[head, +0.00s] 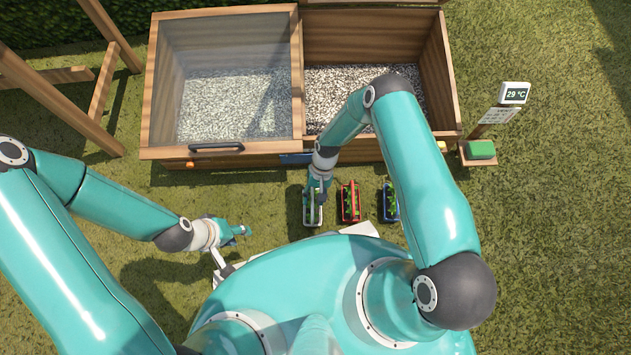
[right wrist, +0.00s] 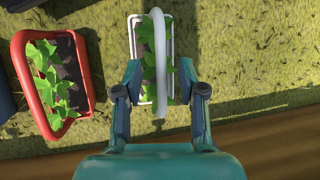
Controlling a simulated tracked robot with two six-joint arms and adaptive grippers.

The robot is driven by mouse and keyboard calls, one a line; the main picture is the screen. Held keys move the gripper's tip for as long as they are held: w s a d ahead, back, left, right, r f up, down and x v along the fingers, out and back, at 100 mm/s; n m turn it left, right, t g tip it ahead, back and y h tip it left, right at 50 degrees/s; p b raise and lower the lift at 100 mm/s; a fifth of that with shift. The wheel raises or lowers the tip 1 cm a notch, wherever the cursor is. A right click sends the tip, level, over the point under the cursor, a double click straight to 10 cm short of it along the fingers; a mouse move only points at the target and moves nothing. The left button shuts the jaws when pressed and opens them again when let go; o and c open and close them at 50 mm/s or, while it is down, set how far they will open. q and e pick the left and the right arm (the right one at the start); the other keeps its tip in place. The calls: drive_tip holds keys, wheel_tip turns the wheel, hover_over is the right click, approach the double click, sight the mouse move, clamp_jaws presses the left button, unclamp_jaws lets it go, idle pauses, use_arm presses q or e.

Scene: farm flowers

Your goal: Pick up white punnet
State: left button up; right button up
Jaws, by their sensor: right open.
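The white punnet (head: 313,217) stands on the grass in front of the wooden cold frame, at the left of a row of punnets. In the right wrist view the white punnet (right wrist: 169,22) holds green seedlings and has a white handle arched over it. My right gripper (head: 315,190) is over the white punnet. In the right wrist view its fingers (right wrist: 154,80) are open, one on each side of the punnet's near part and handle. Whether they touch it I cannot tell. My left gripper (head: 245,231) is over the grass at the left, small, its opening unclear.
A red punnet (head: 350,203) with seedlings stands close beside the white one, and a blue punnet (head: 390,203) stands further right. The wooden cold frame (head: 225,165) is just behind, its left glass lid shut, its right bay open. A thermometer post (head: 515,93) stands right.

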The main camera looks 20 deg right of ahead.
drive_tip(key=shift+x, duration=0.95)
clamp_jaws()
